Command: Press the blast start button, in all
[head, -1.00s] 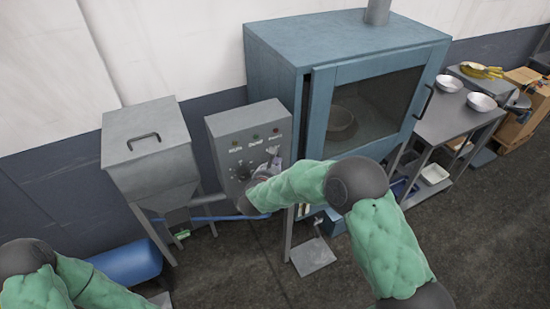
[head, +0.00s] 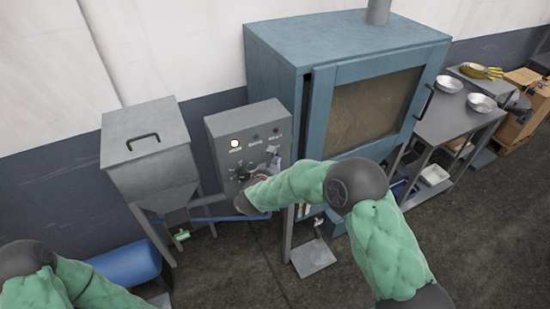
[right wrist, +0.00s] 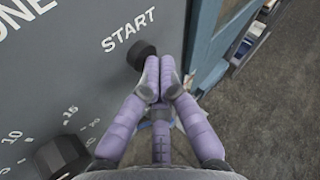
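The grey control box (head: 225,128) stands left of the blue blast cabinet (head: 290,45). In the right wrist view, the black start button (right wrist: 141,54) sits beside the word START on the panel. My right gripper (right wrist: 160,66) has its fingertips together, right at the button and seeming to touch it. In the head view, my right gripper (head: 268,168) is at the panel and partly hidden by my wrist.
A black knob (right wrist: 62,157) with a numbered scale is on the panel near my right gripper. A grey hopper (head: 150,135) stands left of the box. A metal table (head: 440,125) with bowls is right of the cabinet, whose door is shut.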

